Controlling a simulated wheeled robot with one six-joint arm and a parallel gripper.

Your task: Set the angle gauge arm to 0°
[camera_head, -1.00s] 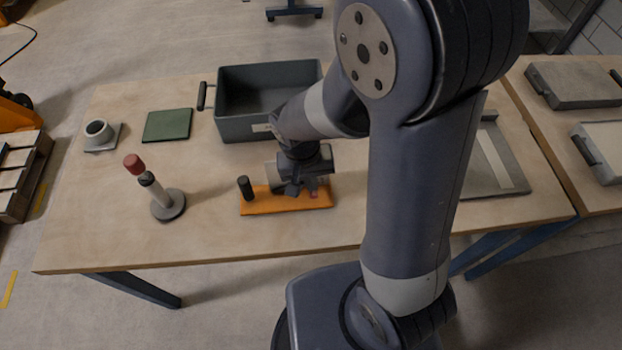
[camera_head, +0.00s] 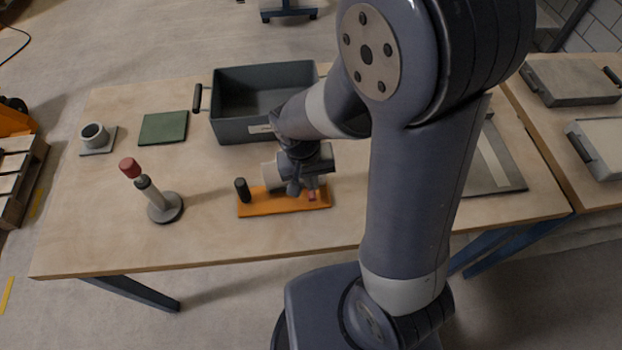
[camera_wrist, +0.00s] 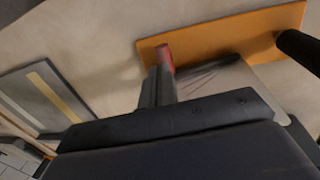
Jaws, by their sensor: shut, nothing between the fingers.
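An orange plate (camera_head: 285,207) lies on the wooden table, with a black upright peg (camera_head: 242,190) at its left end. I take it to be the angle gauge, but no scale or degree marks are readable. A small red piece (camera_head: 312,195) shows at its right part; it also shows in the wrist view (camera_wrist: 165,57), right at the fingertips. My gripper (camera_head: 299,191) is shut and empty, low over the right part of the plate, and hides much of it. The wrist view shows the plate (camera_wrist: 215,35), the peg (camera_wrist: 297,47) and my gripper (camera_wrist: 158,85). Contact cannot be told.
A grey bin (camera_head: 235,130) stands behind the plate. A red-tipped post (camera_head: 150,188) on a round base stands at left, near a green square (camera_head: 163,128) and a grey cup-like fitting (camera_head: 94,135). A grey panel (camera_head: 500,180) lies at right.

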